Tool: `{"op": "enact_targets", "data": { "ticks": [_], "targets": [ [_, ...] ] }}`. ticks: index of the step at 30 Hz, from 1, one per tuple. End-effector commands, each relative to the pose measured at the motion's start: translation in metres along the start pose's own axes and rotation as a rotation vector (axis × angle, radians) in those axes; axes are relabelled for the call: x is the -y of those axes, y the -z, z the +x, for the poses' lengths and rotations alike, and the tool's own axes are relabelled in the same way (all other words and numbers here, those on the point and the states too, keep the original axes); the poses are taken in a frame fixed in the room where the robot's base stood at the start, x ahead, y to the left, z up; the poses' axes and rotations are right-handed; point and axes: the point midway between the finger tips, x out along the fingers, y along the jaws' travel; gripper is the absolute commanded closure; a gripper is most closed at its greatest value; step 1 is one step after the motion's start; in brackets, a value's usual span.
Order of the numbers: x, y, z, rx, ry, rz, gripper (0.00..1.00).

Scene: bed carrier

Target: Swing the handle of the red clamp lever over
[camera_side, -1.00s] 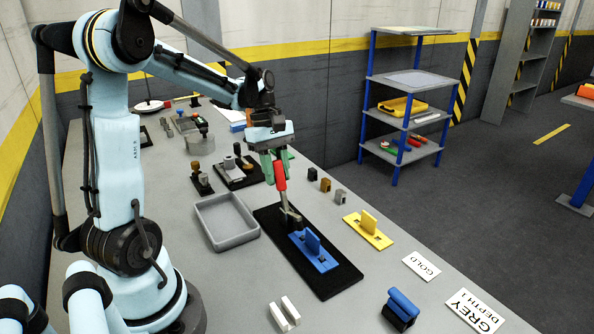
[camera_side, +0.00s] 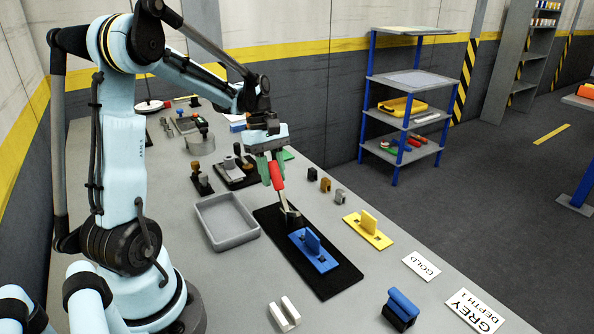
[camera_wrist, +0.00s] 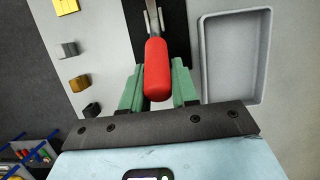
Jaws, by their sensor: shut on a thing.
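The red clamp lever handle (camera_side: 276,177) stands up from a metal clamp (camera_side: 290,216) on a black mat (camera_side: 337,279), leaning back toward my arm's side. My gripper (camera_side: 270,168) has its green fingers on either side of the red handle and is shut on it. In the wrist view the red handle (camera_wrist: 157,72) sits between the green fingers of my gripper (camera_wrist: 158,88). A blue bracket (camera_side: 316,251) with an upright plate lies on the mat, next to the clamp. The clamp's base is partly hidden in the wrist view.
A grey tray (camera_side: 226,239) stands left of the mat. A yellow bracket (camera_side: 379,235) and several small blocks (camera_side: 326,185) lie right of it. A blue and black piece (camera_side: 400,308), a white piece (camera_side: 284,314) and label cards (camera_side: 421,266) are at the front.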

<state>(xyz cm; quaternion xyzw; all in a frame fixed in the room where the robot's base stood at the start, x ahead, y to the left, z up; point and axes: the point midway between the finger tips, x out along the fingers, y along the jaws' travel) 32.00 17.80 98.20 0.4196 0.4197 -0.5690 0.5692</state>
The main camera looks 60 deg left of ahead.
Motion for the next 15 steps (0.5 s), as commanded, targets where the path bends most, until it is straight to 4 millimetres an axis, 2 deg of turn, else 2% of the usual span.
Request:
{"op": "enact_targets", "data": {
  "ticks": [15],
  "targets": [
    [-0.0004,0.0077,0.0041,-0.004,-0.001,-0.001,1.0]
  ]
}}
